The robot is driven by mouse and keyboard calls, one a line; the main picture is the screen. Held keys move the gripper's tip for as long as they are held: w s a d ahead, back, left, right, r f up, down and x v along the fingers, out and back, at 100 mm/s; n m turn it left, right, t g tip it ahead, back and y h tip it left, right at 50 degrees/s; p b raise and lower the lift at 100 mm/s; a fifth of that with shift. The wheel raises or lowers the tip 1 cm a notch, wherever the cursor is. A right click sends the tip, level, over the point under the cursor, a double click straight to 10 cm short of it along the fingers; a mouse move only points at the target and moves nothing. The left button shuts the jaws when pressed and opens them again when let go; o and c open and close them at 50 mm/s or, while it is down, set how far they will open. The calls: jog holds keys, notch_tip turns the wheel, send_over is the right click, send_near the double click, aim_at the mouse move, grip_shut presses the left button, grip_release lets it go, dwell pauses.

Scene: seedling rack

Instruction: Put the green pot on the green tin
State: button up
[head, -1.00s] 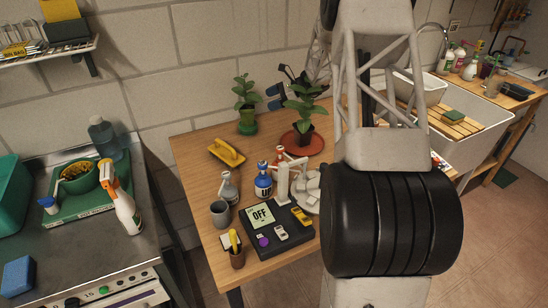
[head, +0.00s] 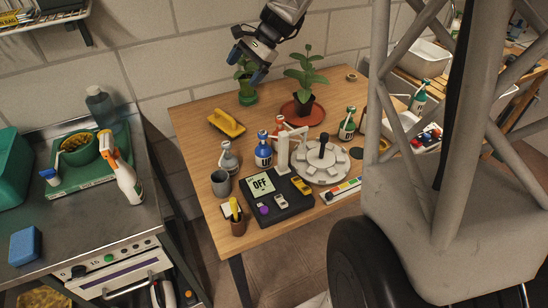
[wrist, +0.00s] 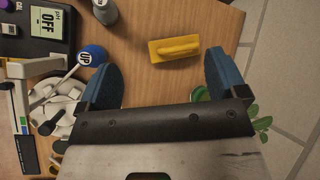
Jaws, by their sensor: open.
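The green pot (head: 248,98) holds a leafy plant and stands at the back of the wooden table. In the head view my gripper (head: 247,65) is above it, its blue fingers overlapping the leaves. In the wrist view my gripper (wrist: 165,72) is open, with nothing between its fingers.
A yellow float (head: 226,123) lies in front of the pot. To its right, a dark potted plant (head: 304,103) stands on a red-brown saucer (head: 290,113). Bottles, a grey cup (head: 220,183), a black device (head: 277,203) and a pale round carousel (head: 328,176) fill the table's front.

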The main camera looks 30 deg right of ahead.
jog(key=s+a+r+n+h, duration=0.2)
jog(key=s+a+n, duration=0.15)
jog(key=s, duration=0.55)
jog(key=s+a+r+n+h, duration=0.15)
jog(key=s+a, duration=0.25)
jog(key=s, duration=0.5)
jog(key=s+f+n+h, duration=0.1)
jog(key=s+n+h, duration=0.1)
jog(key=s, duration=0.7)
jog(key=s+a+f+n+t+h, duration=0.1)
jog(key=s+n+h, duration=0.1)
jog(key=s+n, duration=0.3)
jog(key=s, duration=0.4)
jog(key=shift+s+f+n, duration=0.15)
jog(key=shift+f+n, duration=0.15)
jog(key=shift+f, duration=0.1)
